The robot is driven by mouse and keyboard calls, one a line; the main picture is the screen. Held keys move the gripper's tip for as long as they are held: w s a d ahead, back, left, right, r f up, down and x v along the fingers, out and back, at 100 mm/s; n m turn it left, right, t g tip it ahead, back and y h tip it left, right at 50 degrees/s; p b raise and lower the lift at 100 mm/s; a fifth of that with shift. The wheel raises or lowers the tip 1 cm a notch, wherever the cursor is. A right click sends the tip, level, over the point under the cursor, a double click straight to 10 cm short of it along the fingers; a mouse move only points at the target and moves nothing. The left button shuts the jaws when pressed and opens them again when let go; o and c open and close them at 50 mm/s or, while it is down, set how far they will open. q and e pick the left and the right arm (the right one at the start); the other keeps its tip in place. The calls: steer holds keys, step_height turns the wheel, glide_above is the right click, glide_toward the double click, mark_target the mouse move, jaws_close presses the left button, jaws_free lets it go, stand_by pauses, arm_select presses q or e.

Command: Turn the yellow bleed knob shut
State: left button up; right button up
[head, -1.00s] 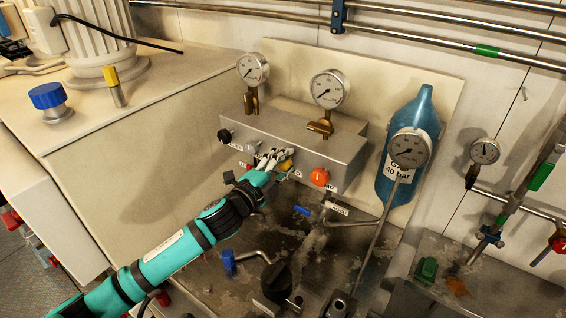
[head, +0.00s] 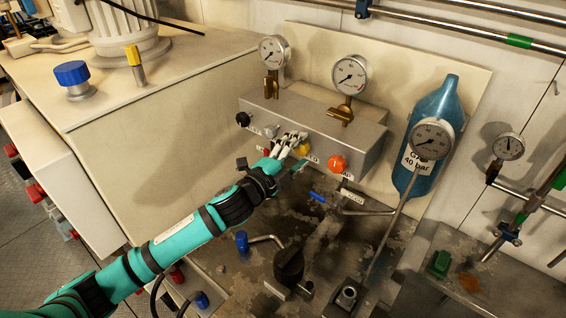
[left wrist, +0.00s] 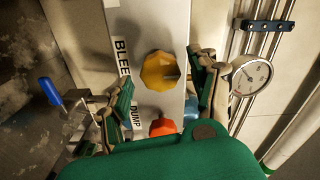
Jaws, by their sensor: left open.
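The yellow bleed knob (head: 304,149) is on the front of a grey metal panel box (head: 352,148), partly covered by my fingers in the head view. In the left wrist view the faceted yellow knob (left wrist: 160,71) shows whole, beside a label reading "BLEE". My left gripper (head: 289,146) is open in front of the panel. In the left wrist view its fingers (left wrist: 162,78) are spread, one on each side of the knob, with gaps visible. I cannot tell how far the knob is turned. My right gripper is not in view.
An orange-red knob (head: 337,163) sits right of the yellow one, by a "DUMP" label. A black knob (head: 242,119) and a grey knob (head: 270,131) are to its left. Two gauges stand on the box. A blue-handled valve (head: 317,197) and a blue cylinder (head: 441,100) are nearby.

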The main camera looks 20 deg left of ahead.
arm_select(q)
steer(key=v, duration=1)
steer(key=shift+s, duration=0.25)
steer(key=shift+a+f, duration=0.1)
steer(key=shift+a, duration=0.05)
